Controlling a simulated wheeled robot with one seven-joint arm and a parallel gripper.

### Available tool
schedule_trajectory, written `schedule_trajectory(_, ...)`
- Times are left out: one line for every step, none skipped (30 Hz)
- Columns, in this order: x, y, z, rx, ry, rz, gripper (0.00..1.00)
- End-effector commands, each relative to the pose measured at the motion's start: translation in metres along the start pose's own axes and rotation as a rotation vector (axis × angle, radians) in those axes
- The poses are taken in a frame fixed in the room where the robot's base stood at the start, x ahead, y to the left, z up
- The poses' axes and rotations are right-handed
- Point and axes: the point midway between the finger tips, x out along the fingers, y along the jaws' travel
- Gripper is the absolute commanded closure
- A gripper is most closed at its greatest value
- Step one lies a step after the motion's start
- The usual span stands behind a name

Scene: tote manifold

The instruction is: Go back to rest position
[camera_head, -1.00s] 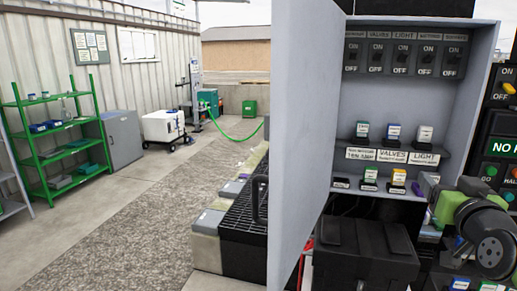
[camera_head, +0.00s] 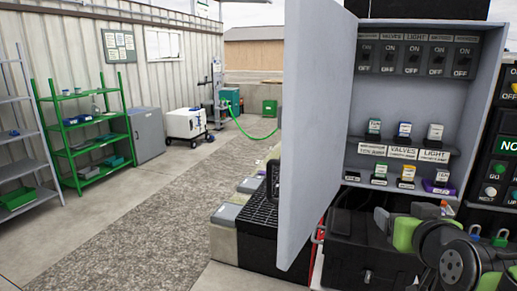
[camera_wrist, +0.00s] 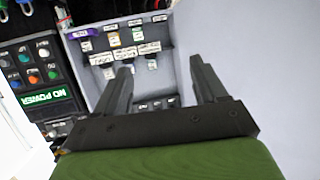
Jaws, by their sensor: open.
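My arm, with a green and black wrist, shows at the lower right of the head view, in front of the open grey cabinet (camera_head: 400,105). My gripper (camera_wrist: 162,80) shows in the wrist view with its two dark fingers spread apart and nothing between them. The fingers point toward the cabinet's inside, which appears upside down there. No object is held.
The cabinet door (camera_head: 318,130) stands open on the left. Inside are a row of ON/OFF switches (camera_head: 413,55) and shelves of small labelled blocks (camera_head: 404,130). A control panel (camera_wrist: 38,75) stands beside the cabinet. Green shelving (camera_head: 85,143) and open floor lie to the left.

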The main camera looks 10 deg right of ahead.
Motion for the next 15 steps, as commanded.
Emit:
schedule_trajectory(-0.004,-0.022,0.011,-0.014,-0.045,-0.036,0.29)
schedule_trajectory(-0.008,-0.034,0.019,-0.021,-0.077,-0.052,0.29)
schedule_trajectory(-0.014,-0.049,0.031,-0.03,-0.125,-0.077,0.29)
schedule_trajectory(-0.02,-0.062,0.041,-0.04,-0.164,-0.096,0.29)
schedule_trajectory(-0.027,-0.075,0.053,-0.051,-0.208,-0.116,0.29)
schedule_trajectory(-0.04,-0.092,0.072,-0.067,-0.272,-0.144,0.29)
schedule_trajectory(-0.052,-0.104,0.087,-0.084,-0.325,-0.165,0.29)
schedule_trajectory(-0.066,-0.115,0.105,-0.1,-0.382,-0.184,0.29)
schedule_trajectory(-0.085,-0.126,0.128,-0.123,-0.459,-0.206,0.29)
schedule_trajectory(-0.099,-0.13,0.144,-0.139,-0.512,-0.217,0.29)
schedule_trajectory(-0.112,-0.133,0.159,-0.155,-0.56,-0.227,0.29)
schedule_trajectory(-0.127,-0.134,0.176,-0.172,-0.616,-0.233,0.29)
schedule_trajectory(-0.136,-0.134,0.186,-0.181,-0.649,-0.235,0.29)
schedule_trajectory(-0.143,-0.133,0.194,-0.191,-0.677,-0.237,0.29)
schedule_trajectory(-0.151,-0.132,0.203,-0.2,-0.707,-0.238,0.29)
